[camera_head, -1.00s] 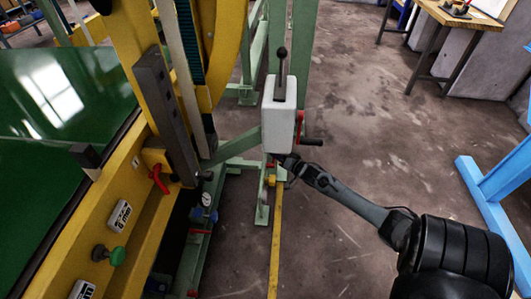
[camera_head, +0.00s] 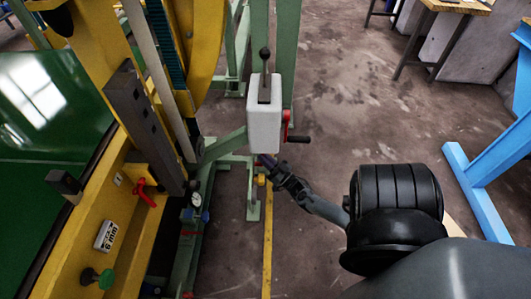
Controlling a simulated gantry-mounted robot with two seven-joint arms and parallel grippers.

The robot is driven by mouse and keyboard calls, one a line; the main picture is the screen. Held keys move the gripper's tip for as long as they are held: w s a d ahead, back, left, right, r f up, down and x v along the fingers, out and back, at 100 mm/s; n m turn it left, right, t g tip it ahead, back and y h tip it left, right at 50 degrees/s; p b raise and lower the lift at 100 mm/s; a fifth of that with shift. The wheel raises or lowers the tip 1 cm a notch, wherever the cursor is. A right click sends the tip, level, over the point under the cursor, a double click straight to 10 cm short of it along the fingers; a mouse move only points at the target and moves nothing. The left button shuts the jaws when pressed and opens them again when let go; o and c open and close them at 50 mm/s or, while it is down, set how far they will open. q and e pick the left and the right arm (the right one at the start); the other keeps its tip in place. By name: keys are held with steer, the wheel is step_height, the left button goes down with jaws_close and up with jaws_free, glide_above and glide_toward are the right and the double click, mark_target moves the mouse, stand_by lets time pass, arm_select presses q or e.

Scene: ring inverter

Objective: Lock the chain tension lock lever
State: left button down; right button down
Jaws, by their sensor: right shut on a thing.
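The white box (camera_head: 264,128) stands on the green frame, with an upright black-knobbed lever (camera_head: 265,62) on top and a red crank (camera_head: 286,124) with a black handle on its right side. My right gripper (camera_head: 266,161) reaches in from the lower right, with its fingertips just under the box's lower edge. It is shut on a small part there, which I take for the lock lever; the fingers and box hide it, so its position cannot be told. My left gripper is not in view.
The yellow machine body (camera_head: 70,240) with a red handle (camera_head: 145,191) and a green knob (camera_head: 104,277) lies to the left. A blue frame (camera_head: 480,200) stands at the right. The floor (camera_head: 350,110) right of the box is open.

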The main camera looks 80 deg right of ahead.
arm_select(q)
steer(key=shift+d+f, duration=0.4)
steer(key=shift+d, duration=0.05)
arm_select(e)
steer(key=shift+a+f+n+t+y, duration=0.1)
steer(key=shift+a+n+t+y, duration=0.1)
steer(key=shift+n+t+y, duration=0.3)
steer(key=shift+s, duration=0.1)
steer(key=c, duration=1.2)
jaws_free()
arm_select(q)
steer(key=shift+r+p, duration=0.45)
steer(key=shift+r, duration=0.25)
arm_select(e)
steer(key=v, duration=1)
steer(key=shift+s+a+f, duration=0.2)
steer(key=shift+s+a, duration=0.1)
